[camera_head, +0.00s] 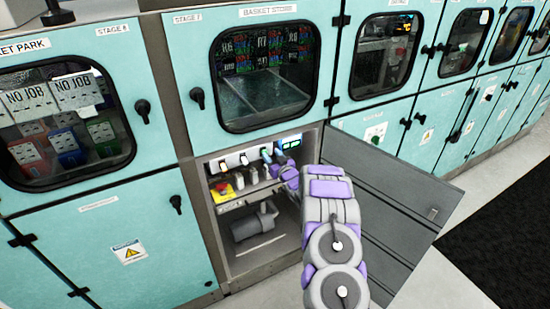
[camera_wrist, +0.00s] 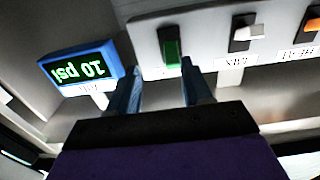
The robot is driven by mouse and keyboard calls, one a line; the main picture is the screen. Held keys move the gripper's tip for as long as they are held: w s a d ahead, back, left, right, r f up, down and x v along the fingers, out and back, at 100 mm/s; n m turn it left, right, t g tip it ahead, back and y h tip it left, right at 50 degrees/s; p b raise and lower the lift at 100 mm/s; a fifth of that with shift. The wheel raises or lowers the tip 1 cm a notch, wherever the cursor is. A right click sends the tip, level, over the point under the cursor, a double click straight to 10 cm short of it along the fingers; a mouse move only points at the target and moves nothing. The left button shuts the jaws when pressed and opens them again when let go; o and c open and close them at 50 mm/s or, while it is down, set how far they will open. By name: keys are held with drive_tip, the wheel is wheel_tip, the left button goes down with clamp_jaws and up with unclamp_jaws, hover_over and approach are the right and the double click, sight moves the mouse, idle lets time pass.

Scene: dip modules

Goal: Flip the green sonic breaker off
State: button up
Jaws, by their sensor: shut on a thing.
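The green sonic breaker (camera_wrist: 171,46) is a small green switch on a white panel in the wrist view. It also shows in the head view (camera_head: 266,155), at the right end of the switch row inside the open lower cabinet. My gripper (camera_wrist: 160,66) reaches into that cabinet, with its two blue-grey fingers on either side of the green breaker and shut on it. In the head view my gripper (camera_head: 279,164) is small, just below the breaker. The exact contact and the lever's angle are hard to make out.
A white switch (camera_wrist: 248,31) and an orange switch (camera_wrist: 312,22) sit along the same panel. A blue-framed display (camera_wrist: 80,68) reading 10 psi is close beside my fingers. The open cabinet door (camera_head: 395,205) stands right of my arm. A yellow-based red button (camera_head: 221,189) is lower left.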

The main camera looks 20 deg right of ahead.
drive_tip(key=shift+o, duration=0.3)
drive_tip(key=shift+t, duration=0.4)
drive_tip(key=r, duration=0.1)
drive_tip(key=w+r, duration=0.1)
drive_tip(key=a+r, duration=0.1)
drive_tip(key=r, duration=0.1)
drive_tip(key=shift+w, duration=0.2)
drive_tip(key=shift+s+f, duration=1.15)
drive_tip(key=shift+f, duration=1.1)
drive_tip(key=s+d+r+g+p, duration=0.1)
drive_tip(key=s, duration=1.6)
drive_tip(key=shift+s+d+p, duration=0.25)
drive_tip(key=shift+d+p, duration=0.05)
drive_tip(key=shift+r, duration=0.1)
